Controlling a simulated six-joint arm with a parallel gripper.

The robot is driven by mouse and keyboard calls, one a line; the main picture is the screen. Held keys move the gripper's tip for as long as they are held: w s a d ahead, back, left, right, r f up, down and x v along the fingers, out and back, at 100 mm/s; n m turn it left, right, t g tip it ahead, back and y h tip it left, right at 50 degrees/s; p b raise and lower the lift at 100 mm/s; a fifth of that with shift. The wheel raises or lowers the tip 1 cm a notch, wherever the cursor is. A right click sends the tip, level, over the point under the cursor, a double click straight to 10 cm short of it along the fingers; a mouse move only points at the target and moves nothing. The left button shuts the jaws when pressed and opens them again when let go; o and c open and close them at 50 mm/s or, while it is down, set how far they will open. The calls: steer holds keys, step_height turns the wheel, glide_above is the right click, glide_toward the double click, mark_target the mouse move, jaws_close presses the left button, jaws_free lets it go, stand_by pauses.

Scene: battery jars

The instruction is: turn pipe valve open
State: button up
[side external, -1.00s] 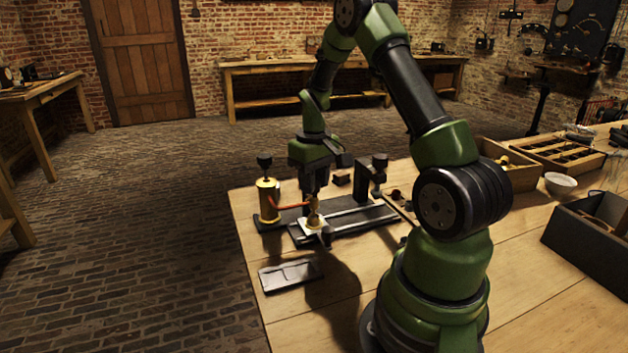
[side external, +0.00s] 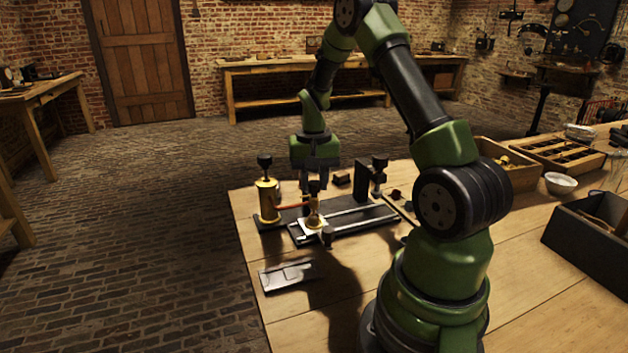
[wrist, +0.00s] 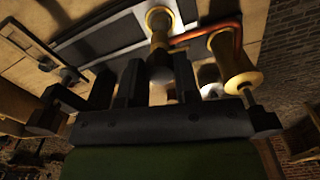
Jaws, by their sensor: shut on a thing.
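The brass valve fitting (side external: 314,212) stands upright on a small white plate on the dark base, with a dark top. A copper-red pipe (side external: 291,206) joins it to the brass cylinder (side external: 268,204) at left. My gripper (side external: 315,185) points down over the fitting, its fingers around the dark top. The fingers partly hide the contact. The brass body (wrist: 159,22) and pipe (wrist: 192,36) also show there.
A dark upright bracket (side external: 362,182) stands behind and right of the valve. Two light rails (side external: 362,217) run along the base. A grey flat tray (side external: 290,274) lies in front. Wooden boxes and a white bowl (side external: 560,183) are farther right.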

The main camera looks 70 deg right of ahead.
mark_target(314, 183)
stand_by(0.3)
steer(key=o, duration=0.9)
step_height(314, 183, up, 10)
steer(key=shift+r, duration=0.1)
